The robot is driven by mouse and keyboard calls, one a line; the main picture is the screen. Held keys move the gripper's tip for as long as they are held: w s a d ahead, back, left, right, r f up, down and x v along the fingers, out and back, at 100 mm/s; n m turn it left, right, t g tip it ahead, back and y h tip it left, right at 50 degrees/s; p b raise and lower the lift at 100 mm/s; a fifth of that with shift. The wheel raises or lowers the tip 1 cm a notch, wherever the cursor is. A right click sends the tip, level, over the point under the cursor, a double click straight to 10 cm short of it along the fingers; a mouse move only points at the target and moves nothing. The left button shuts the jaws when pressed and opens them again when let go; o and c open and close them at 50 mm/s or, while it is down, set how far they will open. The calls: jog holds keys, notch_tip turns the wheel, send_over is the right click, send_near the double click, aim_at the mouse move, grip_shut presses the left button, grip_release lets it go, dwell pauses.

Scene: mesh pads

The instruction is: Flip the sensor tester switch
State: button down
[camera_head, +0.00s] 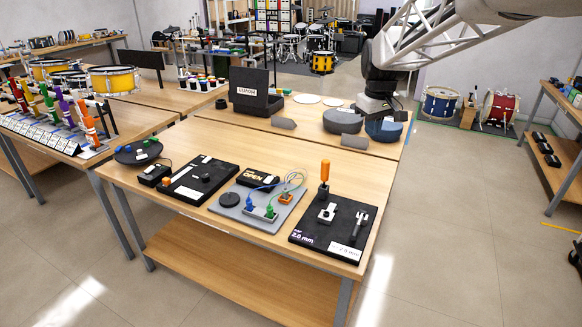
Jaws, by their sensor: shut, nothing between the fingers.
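A grey plate (228,211) lies at the middle of the near wooden table. It carries a black box (257,179) marked OPEN, a round black disc (229,199), and blue, green and orange plugs with cables. A small black box (153,174) with a cable sits left of it, near a round black pad (138,153). I cannot tell for sure which item is the sensor tester, and its switch is too small to make out. My gripper (374,112) is shut and empty, over the round pads at the table's back right, well away from these devices.
Blue-grey round pads (343,121) and an open black case (253,91) are behind.

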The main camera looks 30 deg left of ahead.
jog(key=w+a+f+n, duration=0.1)
jog(key=w+a+f, duration=0.1)
jog(key=a, duration=0.3)
jog(key=w+a+f+n, duration=0.1)
jog(key=w+a+f, duration=0.15)
jog(key=a, duration=0.25)
jog(key=n+g, duration=0.1)
jog(key=n, duration=0.4)
send_over(267, 181)
notch_tip(267, 181, down, 15)
jog(key=shift+r, duration=0.15)
notch_tip(267, 181, down, 14)
